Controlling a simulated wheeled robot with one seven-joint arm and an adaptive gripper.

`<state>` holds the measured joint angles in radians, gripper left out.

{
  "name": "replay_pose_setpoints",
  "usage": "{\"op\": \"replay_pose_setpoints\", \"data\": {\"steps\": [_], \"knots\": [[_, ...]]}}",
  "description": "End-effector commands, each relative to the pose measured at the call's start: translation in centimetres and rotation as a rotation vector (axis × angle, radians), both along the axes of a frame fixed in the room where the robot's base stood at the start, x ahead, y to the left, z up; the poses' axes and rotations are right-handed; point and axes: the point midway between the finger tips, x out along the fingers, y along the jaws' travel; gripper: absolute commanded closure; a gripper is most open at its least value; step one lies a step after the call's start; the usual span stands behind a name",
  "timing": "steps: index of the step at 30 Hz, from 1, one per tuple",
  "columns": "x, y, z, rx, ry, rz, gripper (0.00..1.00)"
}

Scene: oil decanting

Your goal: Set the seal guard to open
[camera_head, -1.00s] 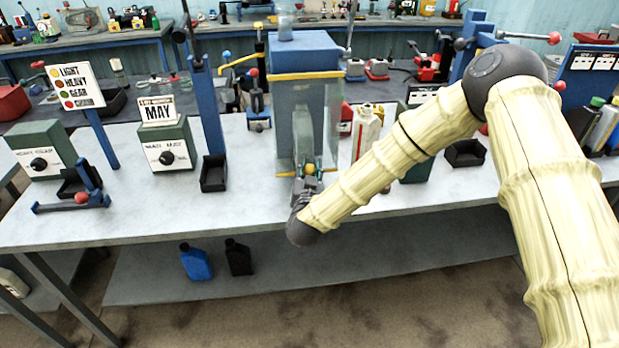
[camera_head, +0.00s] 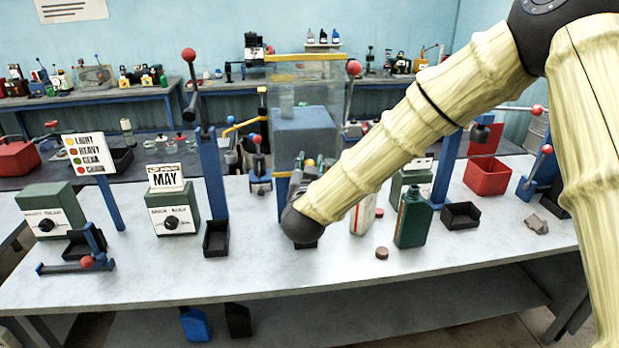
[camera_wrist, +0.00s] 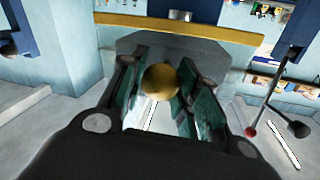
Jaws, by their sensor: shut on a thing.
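The seal guard is a clear panel (camera_head: 330,85) with a yellow top bar (camera_head: 295,57) at the blue sealing machine (camera_head: 305,130). The panel and its bar stand above the blue block's top. The bar also crosses the top of the wrist view (camera_wrist: 180,27). My gripper (camera_head: 304,166) is in front of the block, shut on the guard's yellow knob (camera_head: 310,162). The knob sits between the two fingers in the wrist view (camera_wrist: 161,81). My forearm hides the block's lower right and part of the front.
A green bottle (camera_head: 414,222), a brown cap (camera_head: 382,253) and a white bottle (camera_head: 362,217) stand right of the machine. A red-knobbed lever (camera_head: 353,75) rises beside the guard. The table's front strip is clear.

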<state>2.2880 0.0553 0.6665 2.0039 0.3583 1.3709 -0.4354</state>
Motion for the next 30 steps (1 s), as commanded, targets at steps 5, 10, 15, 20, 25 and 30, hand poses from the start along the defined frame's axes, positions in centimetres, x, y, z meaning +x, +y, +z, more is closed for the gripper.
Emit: {"op": "replay_pose_setpoints", "data": {"steps": [5,10,15,20,25,30], "knots": [[0.10,-0.10,0.97,0.001,-0.004,-0.003,1.00],[0.11,-0.10,0.99,0.001,-0.004,-0.003,1.00],[0.11,-0.11,0.97,0.001,-0.004,-0.003,0.67],[0.08,-0.09,0.88,0.000,-0.003,-0.002,0.46],[0.04,-0.04,0.81,0.000,-0.002,-0.001,0.46],[-0.26,-0.02,0.77,0.000,-0.001,0.000,0.46]]}}
